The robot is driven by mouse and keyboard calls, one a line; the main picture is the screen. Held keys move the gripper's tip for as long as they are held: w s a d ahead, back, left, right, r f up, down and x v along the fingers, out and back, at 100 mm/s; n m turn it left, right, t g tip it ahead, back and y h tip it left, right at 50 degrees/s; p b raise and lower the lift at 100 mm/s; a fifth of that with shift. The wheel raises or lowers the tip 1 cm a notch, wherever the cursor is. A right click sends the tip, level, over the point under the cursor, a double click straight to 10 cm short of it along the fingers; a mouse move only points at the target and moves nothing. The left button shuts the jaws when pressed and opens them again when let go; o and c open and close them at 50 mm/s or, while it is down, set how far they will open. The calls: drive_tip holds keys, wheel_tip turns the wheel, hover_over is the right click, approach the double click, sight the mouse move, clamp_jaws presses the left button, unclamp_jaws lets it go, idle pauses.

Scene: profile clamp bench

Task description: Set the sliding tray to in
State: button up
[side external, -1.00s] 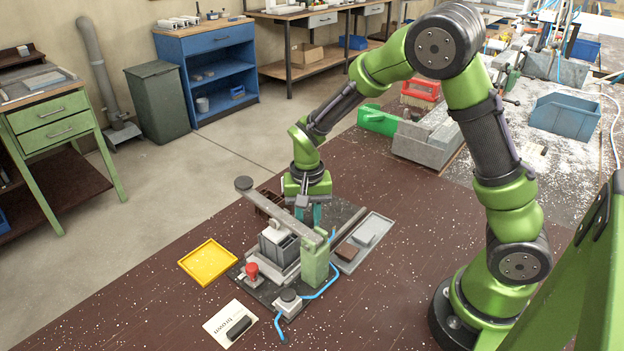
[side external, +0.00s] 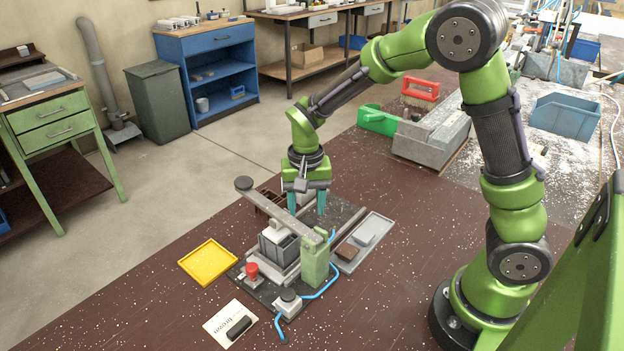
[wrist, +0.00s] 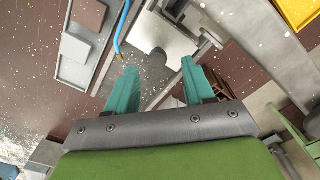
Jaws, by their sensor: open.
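The clamp fixture (side external: 278,243) stands on a dark base plate on the bench, with a grey bar across its top and a green post. What looks like the sliding tray is a pale grey plate in the wrist view (wrist: 178,42), with a dark rounded patch on it. It lies between long metal rails. In the side view it is mostly hidden behind the fixture and my fingers, so its position along the rails cannot be told. My gripper (side external: 307,203) is above the far end of the fixture, pointing down. Its teal fingers (wrist: 160,82) are apart and hold nothing.
A red button (side external: 252,271) and a grey-topped button box (side external: 289,300) stand at the near end. A yellow tray (side external: 208,262) lies left. A grey tray (side external: 376,229) with two blocks lies right. A blue hose (side external: 322,291) runs beside the green post.

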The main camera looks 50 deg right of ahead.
wheel_tip(320, 180, up, 13)
idle(0.3)
drive_tip(key=s+r+n+t+y, duration=0.1)
drive_tip(key=s+r+n+t, duration=0.1)
drive_tip(key=s, duration=0.5)
drive_tip(key=s+a+r+n+t+y, duration=0.1)
drive_tip(key=s+n+t, duration=0.2)
drive_tip(key=s+t, duration=0.2)
drive_tip(key=s, duration=0.3)
drive_tip(key=shift+a+r, duration=0.15)
drive_tip(key=shift+r, duration=0.25)
